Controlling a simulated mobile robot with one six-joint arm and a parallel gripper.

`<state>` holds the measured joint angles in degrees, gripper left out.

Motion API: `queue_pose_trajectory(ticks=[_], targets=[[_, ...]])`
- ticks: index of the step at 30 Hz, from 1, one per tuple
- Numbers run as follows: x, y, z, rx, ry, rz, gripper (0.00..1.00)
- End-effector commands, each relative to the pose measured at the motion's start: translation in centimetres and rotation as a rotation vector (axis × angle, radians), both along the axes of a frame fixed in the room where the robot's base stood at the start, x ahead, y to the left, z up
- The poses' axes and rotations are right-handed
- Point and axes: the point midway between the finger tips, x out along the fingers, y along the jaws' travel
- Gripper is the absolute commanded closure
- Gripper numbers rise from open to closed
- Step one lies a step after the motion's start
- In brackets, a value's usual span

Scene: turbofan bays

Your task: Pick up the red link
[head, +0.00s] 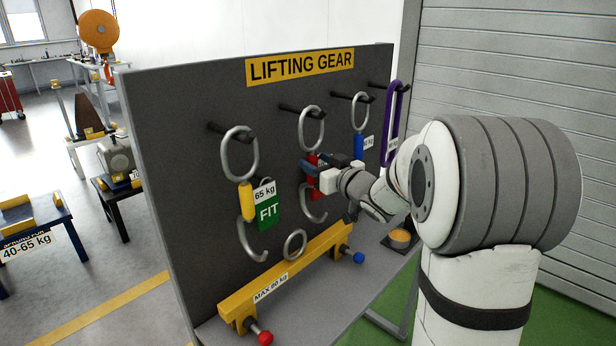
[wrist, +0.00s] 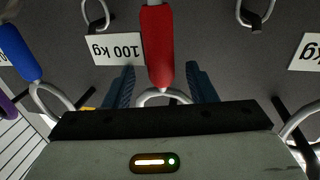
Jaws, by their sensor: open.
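The red link (head: 311,191) hangs on the board from a peg by its upper metal loop, with a metal hook below. My gripper (head: 321,165) is in front of it and hides part of its red body and tag. In the wrist view the red link (wrist: 158,45) shows with a white "100 kg" tag (wrist: 117,49) beside it. The open blue fingers of my gripper (wrist: 161,72) stand one on each side of the red body, near one of its ends. A gap shows on both sides in this view. How deep the fingers reach is hard to tell.
The board (head: 160,160) also holds a yellow link (head: 247,201) with a "65 kg FIT" tag, a blue link (head: 359,145) and a purple sling (head: 393,125). Pegs stick out above.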

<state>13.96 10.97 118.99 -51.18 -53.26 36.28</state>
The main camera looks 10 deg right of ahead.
Motion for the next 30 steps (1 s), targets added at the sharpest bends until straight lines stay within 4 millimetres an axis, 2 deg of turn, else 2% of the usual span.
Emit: queue_pose_trajectory(ticks=[7,16,30], targets=[[3.2,1.7,0.0,0.0,0.001,0.002,0.49],[3.7,2.0,0.0,-0.001,0.0,0.001,0.49],[3.7,2.0,0.0,-0.001,0.0,0.001,0.87]])
